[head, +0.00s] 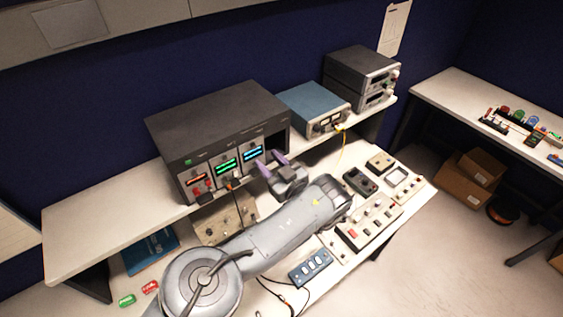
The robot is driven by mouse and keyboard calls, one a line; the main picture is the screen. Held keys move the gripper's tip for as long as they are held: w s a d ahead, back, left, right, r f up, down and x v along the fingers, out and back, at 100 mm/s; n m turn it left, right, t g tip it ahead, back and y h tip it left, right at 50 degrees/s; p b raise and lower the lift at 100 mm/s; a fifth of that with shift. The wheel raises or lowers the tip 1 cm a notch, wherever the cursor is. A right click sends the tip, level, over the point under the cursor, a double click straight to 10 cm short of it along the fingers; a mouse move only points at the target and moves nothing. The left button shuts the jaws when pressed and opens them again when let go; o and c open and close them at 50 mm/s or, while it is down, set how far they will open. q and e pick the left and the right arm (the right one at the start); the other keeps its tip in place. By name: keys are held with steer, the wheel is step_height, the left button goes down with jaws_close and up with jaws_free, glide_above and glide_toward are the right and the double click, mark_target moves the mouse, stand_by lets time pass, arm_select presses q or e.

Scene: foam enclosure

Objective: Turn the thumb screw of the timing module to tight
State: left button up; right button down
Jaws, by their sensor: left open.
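A dark rack (215,112) stands on the raised shelf, with several modules across its front. One module has a red display (196,179), one a green display (228,166) and one a blue display (253,154). Which is the timing module I cannot tell, and its thumb screw is too small to make out. My left gripper (270,163) is open, its two purple-tipped fingers apart just in front of the rack's lower right front, near the blue-display module. It partly covers that area, and I cannot tell whether it touches. My right gripper is not in view.
A blue instrument (312,105) and stacked grey instruments (360,72) stand right of the rack on the shelf (120,225). Below, the bench holds a beige panel box (370,222), a blue switch box (310,268) and loose cables. A yellow cable (342,150) hangs from the blue instrument.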

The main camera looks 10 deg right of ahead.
arm_select(q)
steer(key=p+v, duration=0.1)
steer(key=v, duration=0.3)
steer(key=shift+s+d+f+p, duration=0.15)
steer(key=shift+s+d+p, duration=0.1)
steer(key=shift+s+p, duration=0.1)
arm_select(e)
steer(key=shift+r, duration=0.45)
